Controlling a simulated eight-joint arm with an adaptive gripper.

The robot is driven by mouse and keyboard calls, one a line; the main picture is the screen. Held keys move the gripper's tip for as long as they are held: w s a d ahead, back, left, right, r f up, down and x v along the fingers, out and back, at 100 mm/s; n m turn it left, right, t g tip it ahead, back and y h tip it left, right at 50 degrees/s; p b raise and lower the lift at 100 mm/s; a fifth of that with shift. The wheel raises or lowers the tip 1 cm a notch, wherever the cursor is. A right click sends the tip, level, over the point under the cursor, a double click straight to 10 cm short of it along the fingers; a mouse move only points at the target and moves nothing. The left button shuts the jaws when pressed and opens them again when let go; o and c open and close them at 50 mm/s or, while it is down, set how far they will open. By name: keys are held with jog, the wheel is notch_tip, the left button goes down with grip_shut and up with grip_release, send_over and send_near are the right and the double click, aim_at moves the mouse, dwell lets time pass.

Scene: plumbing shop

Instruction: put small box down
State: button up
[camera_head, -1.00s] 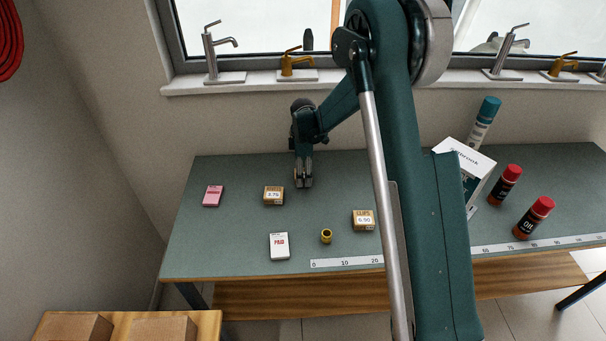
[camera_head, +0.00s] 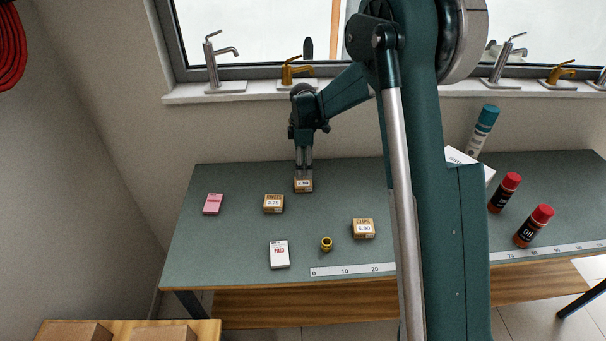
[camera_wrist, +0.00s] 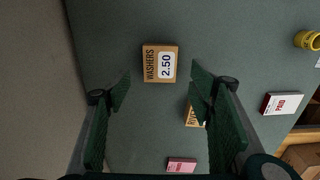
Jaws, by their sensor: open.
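A small brown box (camera_head: 303,185) with a white label reading 2.50 sits on the green bench top toward its back. In the wrist view this box (camera_wrist: 160,64) reads WASHERS and lies flat on the green surface. My gripper (camera_head: 304,169) points down just above the box. In the wrist view its fingers (camera_wrist: 160,91) are spread wide, with nothing between the tips. The box shows beyond the fingertips, apart from them. From the head view I cannot tell the exact gap between tips and box.
Brown boxes marked 2.75 (camera_head: 273,203) and 6.50 (camera_head: 363,229), a pink box (camera_head: 212,204), a white PAID box (camera_head: 279,254) and a brass fitting (camera_head: 326,244) stand nearby. Red-capped cans (camera_head: 504,192) stand right.

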jog(key=shift+r, duration=1.8)
jog(key=s+d+r+m+t, duration=0.2)
jog(key=s+d+r+m, duration=0.25)
jog(key=s+r, duration=0.55)
jog(key=s+d+r+m+t, duration=0.1)
jog(key=s+d+r+m, duration=0.35)
jog(key=s+r, duration=0.6)
jog(key=s+d+m+t, duration=0.1)
jog(key=s+d+m, duration=0.1)
jog(key=s, duration=0.6)
jog(key=s+d+f+m+t, duration=0.1)
jog(key=s+m, duration=0.3)
jog(key=s, duration=0.5)
jog(key=s+d+m+t, duration=0.2)
jog(key=s+d+m, duration=0.1)
jog(key=s, duration=0.5)
jog(key=shift+s+d+f, duration=0.35)
jog(key=shift+d, duration=0.2)
